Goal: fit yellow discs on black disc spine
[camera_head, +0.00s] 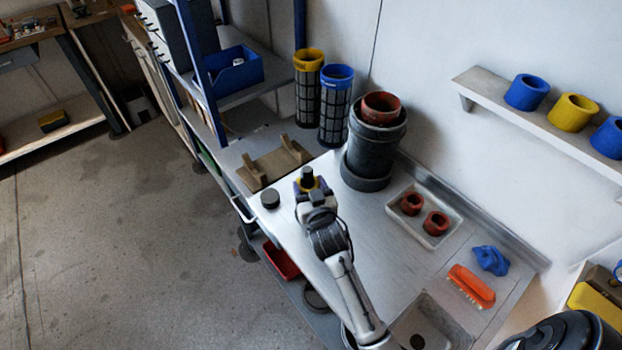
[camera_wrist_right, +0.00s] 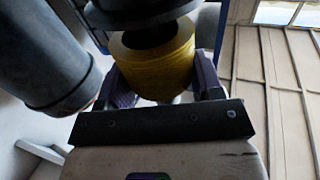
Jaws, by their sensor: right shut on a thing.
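My right gripper (camera_head: 312,188) is over the left end of the steel bench. It is shut on a yellow disc (camera_wrist_right: 158,65), which shows between both fingers (camera_wrist_right: 162,85) in the right wrist view. A sliver of yellow shows in the head view, the rest hidden by the gripper. A black cylindrical part (camera_head: 307,173) stands up at the yellow disc, and a dark round part (camera_wrist_right: 150,35) shows at its opening in the wrist view. I cannot tell if this is the spine or how deep it sits. My left gripper is out of view.
A small black cylinder (camera_head: 270,199) stands left of the gripper. A wooden cradle (camera_head: 250,176) lies behind. A large grey vessel (camera_head: 372,155) stands close on the right. A tray (camera_head: 438,240) holds red rings. A wall shelf (camera_head: 490,88) carries blue and yellow rings.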

